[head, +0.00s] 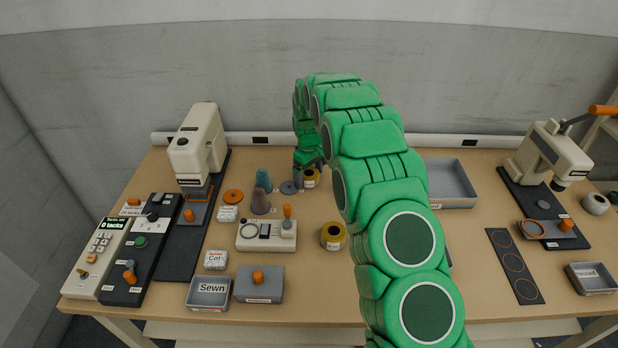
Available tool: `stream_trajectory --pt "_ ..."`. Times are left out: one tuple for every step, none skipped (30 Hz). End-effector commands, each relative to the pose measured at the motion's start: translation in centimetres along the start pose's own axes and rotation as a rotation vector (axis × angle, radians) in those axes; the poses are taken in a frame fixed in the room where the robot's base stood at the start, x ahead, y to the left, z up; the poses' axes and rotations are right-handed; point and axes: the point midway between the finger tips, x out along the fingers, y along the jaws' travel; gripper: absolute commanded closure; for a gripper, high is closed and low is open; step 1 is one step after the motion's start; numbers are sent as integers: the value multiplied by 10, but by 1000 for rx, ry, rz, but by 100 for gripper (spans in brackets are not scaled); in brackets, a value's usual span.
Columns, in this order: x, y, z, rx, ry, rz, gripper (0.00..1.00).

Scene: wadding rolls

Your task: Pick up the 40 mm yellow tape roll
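Two yellow tape rolls show in the head view. A smaller-looking yellow roll (311,178) stands at the back middle of the table, directly by my gripper (308,167). A larger-looking yellow roll (333,237) lies nearer the front, left of my arm. I cannot read a size on either, so I cannot tell which is 40 mm. My green arm reaches over the table, and my gripper points down at the back roll. The fingers are small and dark here; I cannot tell whether they are open or touch the roll.
Cones (261,200) and a grey disc (289,187) stand left of my gripper. A beige device with an orange knob (267,235) sits in front. A grey tray (450,186) lies right of my arm; a press (548,160) is far right. My arm hides part of the table.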

Motion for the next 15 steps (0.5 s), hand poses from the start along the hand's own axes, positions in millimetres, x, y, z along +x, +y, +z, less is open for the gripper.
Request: stream_trajectory --pt "0 0 0 0 0 0 14" --pt "0 0 0 0 0 0 18" --pt "0 0 0 0 0 0 24" --pt "0 0 0 0 0 0 29" --pt "0 0 0 0 0 0 34" --pt "0 0 0 0 0 0 40" --pt "0 0 0 0 0 0 44" --pt "0 0 0 0 0 0 49" --pt "0 0 0 0 0 0 55" --pt "0 0 0 0 0 0 56" --pt "0 0 0 0 0 0 56" --pt "0 0 0 0 0 0 56" --pt "0 0 0 0 0 0 56" --pt "0 0 0 0 0 0 56" --pt "0 0 0 0 0 0 56"
